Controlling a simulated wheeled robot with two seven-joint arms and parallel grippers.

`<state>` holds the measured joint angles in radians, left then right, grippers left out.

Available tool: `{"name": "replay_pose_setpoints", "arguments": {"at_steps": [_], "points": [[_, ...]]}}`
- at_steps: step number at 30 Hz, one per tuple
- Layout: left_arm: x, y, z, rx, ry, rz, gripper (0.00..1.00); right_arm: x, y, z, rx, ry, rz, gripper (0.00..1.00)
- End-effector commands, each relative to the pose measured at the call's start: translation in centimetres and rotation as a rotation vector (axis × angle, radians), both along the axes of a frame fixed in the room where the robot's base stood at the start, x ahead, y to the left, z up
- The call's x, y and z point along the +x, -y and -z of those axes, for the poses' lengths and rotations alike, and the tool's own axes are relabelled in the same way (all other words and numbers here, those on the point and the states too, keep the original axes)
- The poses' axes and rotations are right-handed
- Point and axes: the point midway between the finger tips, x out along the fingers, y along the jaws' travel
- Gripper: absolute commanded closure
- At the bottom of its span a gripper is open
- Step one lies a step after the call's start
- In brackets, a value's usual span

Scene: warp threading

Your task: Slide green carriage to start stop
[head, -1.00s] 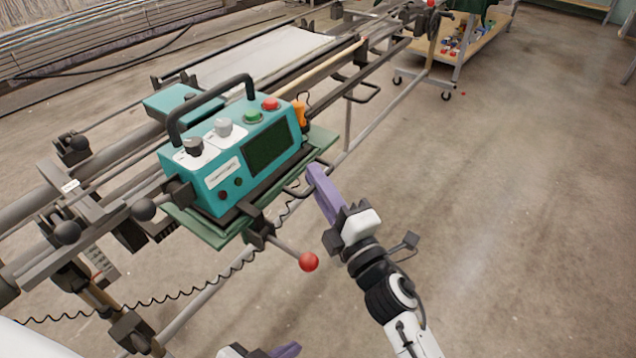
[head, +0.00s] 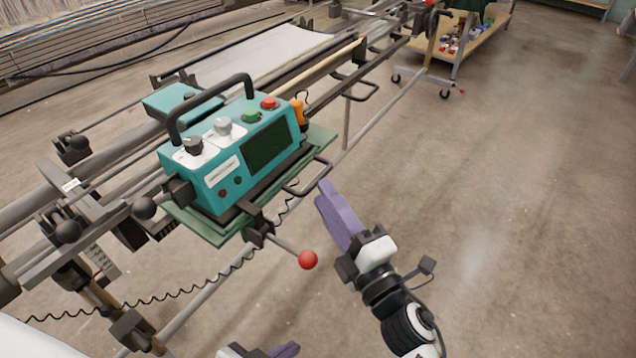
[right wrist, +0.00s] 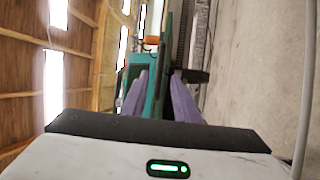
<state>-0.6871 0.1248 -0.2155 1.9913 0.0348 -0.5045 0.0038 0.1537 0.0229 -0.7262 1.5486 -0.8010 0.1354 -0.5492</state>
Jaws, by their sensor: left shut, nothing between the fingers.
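The green carriage (head: 205,236) sits on the rails at left centre in the head view, carrying a teal control box (head: 235,160) with a black top handle. A dark bar handle (head: 312,180) sticks out from its right front side. My right gripper (head: 324,190) is to the right of that handle, apart from it and empty. In the right wrist view its purple fingers (right wrist: 161,78) are spread, with teal and green parts beyond. My left gripper (head: 288,350) is at the bottom edge, shut and mostly cut off. I cannot tell which rail part is the start stop.
A lever with a red knob (head: 307,260) juts out from below the carriage. A labelled bracket (head: 75,190) crosses the rails at left. A coiled cable (head: 160,303) hangs below. A wooden cart (head: 470,40) stands at the back. The floor at right is clear.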

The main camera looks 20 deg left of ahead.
Motion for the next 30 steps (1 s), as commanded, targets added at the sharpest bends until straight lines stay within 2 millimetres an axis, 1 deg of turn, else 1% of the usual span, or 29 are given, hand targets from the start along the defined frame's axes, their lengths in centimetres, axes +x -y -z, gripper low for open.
{"name": "replay_pose_setpoints", "arguments": {"at_steps": [1, 3, 6, 10, 27, 29, 30], "points": [[0.0, 0.0, 0.0, -0.001, 0.000, -0.001, 1.00, -0.8, 0.9, 0.3, -0.002, -0.002, 0.001, 0.72], [0.0, 0.0, 0.0, -0.001, 0.000, -0.001, 1.00, -1.6, 1.8, 0.5, -0.002, -0.002, 0.000, 0.72], [0.0, 0.0, 0.1, 0.000, 0.000, -0.001, 1.00, -2.6, 2.8, 0.7, -0.001, -0.001, 0.000, 0.72], [0.0, -0.1, 0.1, 0.000, 0.000, -0.001, 1.00, -3.3, 3.7, 0.9, -0.001, 0.000, -0.001, 0.72], [0.0, -0.1, 0.1, 0.002, 0.000, -0.001, 1.00, -3.5, 3.9, 0.9, 0.000, 0.000, 0.000, 0.72], [0.0, -0.1, 0.0, 0.002, 0.000, -0.001, 1.00, -3.3, 4.3, 0.9, 0.007, -0.014, 0.013, 0.72], [0.0, -0.1, 0.0, 0.002, 0.000, -0.001, 1.00, -3.0, 4.8, 0.9, 0.020, -0.036, 0.036, 0.72]]}}
